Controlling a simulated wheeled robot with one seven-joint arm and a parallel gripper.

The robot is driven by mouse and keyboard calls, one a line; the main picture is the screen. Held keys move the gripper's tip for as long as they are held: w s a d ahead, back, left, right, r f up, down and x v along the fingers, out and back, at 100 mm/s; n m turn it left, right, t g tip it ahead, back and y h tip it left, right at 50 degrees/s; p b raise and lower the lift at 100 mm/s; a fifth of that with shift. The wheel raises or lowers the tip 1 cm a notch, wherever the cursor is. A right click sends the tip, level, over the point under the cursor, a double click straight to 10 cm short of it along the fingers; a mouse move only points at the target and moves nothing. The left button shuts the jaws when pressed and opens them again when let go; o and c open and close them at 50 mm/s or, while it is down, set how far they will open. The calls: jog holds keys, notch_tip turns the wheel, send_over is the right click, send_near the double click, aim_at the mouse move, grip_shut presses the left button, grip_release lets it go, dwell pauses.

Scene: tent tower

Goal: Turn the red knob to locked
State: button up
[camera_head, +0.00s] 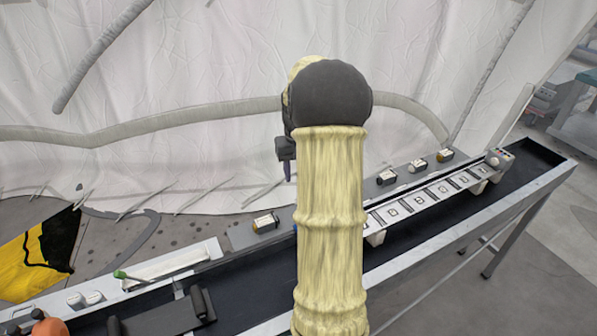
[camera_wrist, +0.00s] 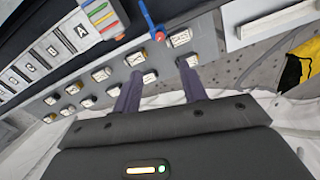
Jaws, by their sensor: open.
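A small red part (camera_wrist: 160,35), which may be the red knob, shows in the wrist view at the end of a thin blue bar (camera_wrist: 148,14). It sits at the edge of a grey panel (camera_wrist: 118,72), just beyond my fingertips. Its setting cannot be read. My gripper (camera_wrist: 160,70) is open and empty, its two dark fingers apart over the panel. In the head view my gripper (camera_head: 288,168) shows only in part beside my pale-sleeved arm. The arm covers part of the panel there, and I cannot make out the red part.
Several small labelled controls (camera_wrist: 180,39) line the panel. A strip with letter tiles (camera_wrist: 50,50) and a colour-striped block (camera_wrist: 103,18) lie beside it. In the head view a long dark bench (camera_head: 430,235) runs below the white tent wall (camera_head: 215,60). A yellow-black cloth (camera_head: 38,255) is at left.

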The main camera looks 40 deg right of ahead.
jog(key=s+a+f+n+t, duration=0.1)
jog(key=a+n, duration=0.1)
jog(key=a, duration=1.4)
jog(key=s+a+f+n+t, duration=0.1)
jog(key=s+a+f+n, duration=0.1)
jog(key=s+a, duration=0.9)
jog(key=shift+a+f+n+t, duration=0.3)
jog(key=shift+a+f+n, duration=0.15)
jog(key=shift+a, duration=0.7)
jog(key=shift+c, duration=0.6)
